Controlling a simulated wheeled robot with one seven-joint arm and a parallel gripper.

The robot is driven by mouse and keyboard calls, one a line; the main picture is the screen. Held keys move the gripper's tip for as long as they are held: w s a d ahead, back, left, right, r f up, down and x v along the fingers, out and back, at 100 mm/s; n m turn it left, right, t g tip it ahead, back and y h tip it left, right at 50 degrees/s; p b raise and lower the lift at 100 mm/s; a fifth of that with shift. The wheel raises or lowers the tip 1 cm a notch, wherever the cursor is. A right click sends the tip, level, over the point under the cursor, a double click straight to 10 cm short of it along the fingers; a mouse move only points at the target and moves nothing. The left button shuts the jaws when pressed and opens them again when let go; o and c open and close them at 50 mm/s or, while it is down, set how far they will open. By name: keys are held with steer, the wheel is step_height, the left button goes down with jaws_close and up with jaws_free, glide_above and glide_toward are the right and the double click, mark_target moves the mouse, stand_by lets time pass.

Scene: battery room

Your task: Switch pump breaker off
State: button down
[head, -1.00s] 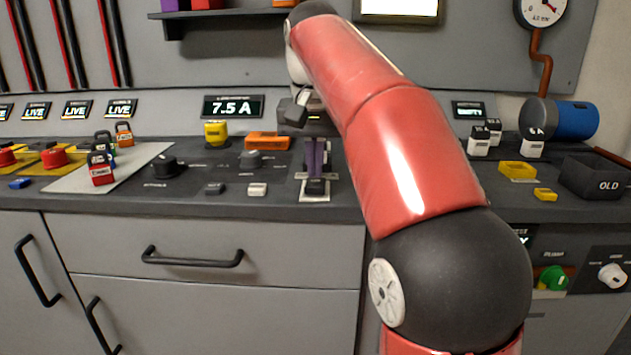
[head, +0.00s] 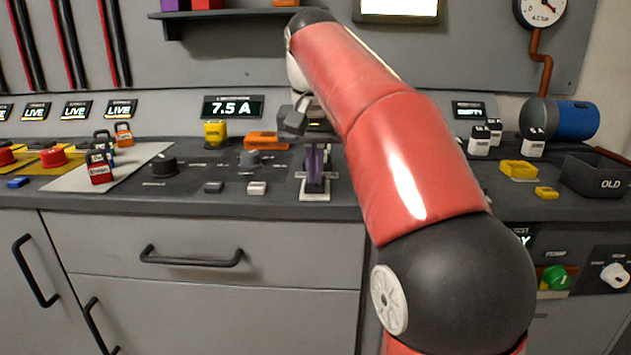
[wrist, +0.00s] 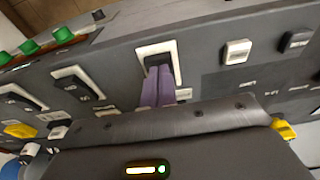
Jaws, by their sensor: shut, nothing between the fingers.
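A breaker with a black toggle in a white frame (head: 316,196) is on the grey bench panel, near its front edge. It also shows in the wrist view (wrist: 176,60). Its label is not readable, so I cannot tell that it is the pump's. My gripper (head: 316,180) is shut and empty, pointing down at this breaker. In the wrist view the purple fingertips (wrist: 157,76) overlap the black toggle; contact is hard to tell. The fingers hide part of the toggle, so its position is unclear. Two similar breakers (wrist: 80,86) (wrist: 20,97) stand beside it.
An orange block (head: 262,141) is behind. My arm covers the panel to the right. A green pump knob (head: 555,277) is low at right.

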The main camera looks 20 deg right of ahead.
steer(key=shift+f, duration=0.2)
steer(key=shift+r, duration=0.1)
step_height(320, 180, up, 2)
steer(key=p, duration=0.2)
steer(key=shift+r+p, duration=0.2)
steer(key=shift+p, duration=0.2)
steer(key=shift+r, duration=2.25)
steer(key=s+f+n+t, duration=0.3)
steer(key=s+f, duration=1.8)
steer(key=f, duration=0.4)
steer(key=shift+s+n+t+y, duration=0.3)
steer(key=shift+s+t, duration=0.1)
